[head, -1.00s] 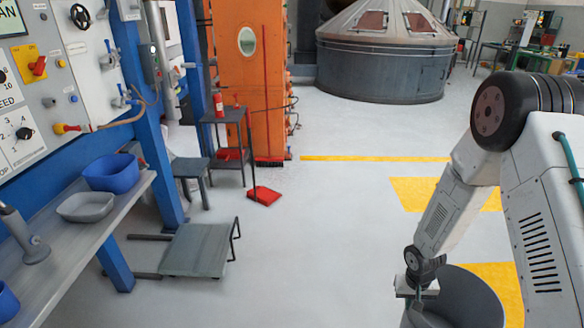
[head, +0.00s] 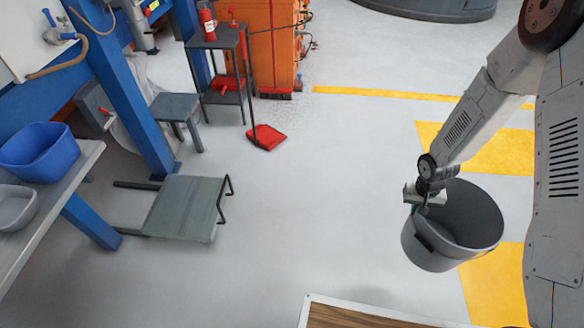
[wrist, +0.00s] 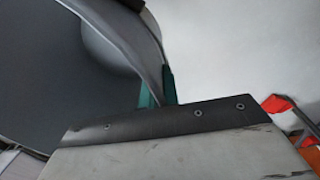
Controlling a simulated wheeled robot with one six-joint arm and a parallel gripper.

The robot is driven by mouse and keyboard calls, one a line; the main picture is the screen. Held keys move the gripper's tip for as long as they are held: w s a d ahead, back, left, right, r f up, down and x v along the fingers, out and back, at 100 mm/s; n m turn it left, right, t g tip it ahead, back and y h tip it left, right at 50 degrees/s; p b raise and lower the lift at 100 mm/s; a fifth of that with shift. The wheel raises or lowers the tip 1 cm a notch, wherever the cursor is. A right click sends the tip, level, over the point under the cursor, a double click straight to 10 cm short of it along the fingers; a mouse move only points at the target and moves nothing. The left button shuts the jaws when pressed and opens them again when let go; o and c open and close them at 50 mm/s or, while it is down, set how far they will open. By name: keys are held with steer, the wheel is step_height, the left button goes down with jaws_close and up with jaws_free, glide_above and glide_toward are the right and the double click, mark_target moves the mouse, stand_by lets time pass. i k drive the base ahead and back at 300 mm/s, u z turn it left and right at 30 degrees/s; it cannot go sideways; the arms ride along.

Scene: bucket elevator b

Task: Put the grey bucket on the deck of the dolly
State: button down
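The grey bucket (head: 430,252) hangs from my gripper (head: 424,206) at the right of the head view, with its open mouth tilted and its inside looking empty. The fingers are closed over its rim on the left side. In the wrist view the bucket's curved wall (wrist: 60,70) fills the left, and teal fingertips (wrist: 157,88) sit on both sides of the rim. A low grey-green platform with dark side bars, which looks like the dolly (head: 185,208), stands on the floor at the left, well apart from the bucket. Its deck is bare.
A workbench (head: 60,190) with a blue tub (head: 38,155) is at the left. A small stool (head: 176,108), a dark stand (head: 218,75) and a red dustpan (head: 265,138) lie beyond the platform. A wood-topped, white-edged surface (head: 350,318) shows at the bottom. The middle floor is clear.

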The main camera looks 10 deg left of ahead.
mark_target(187, 203)
steer(key=i, duration=1.65)
steer(key=u, duration=3.1)
steer(key=i, duration=1.1)
steer(key=z, duration=0.75)
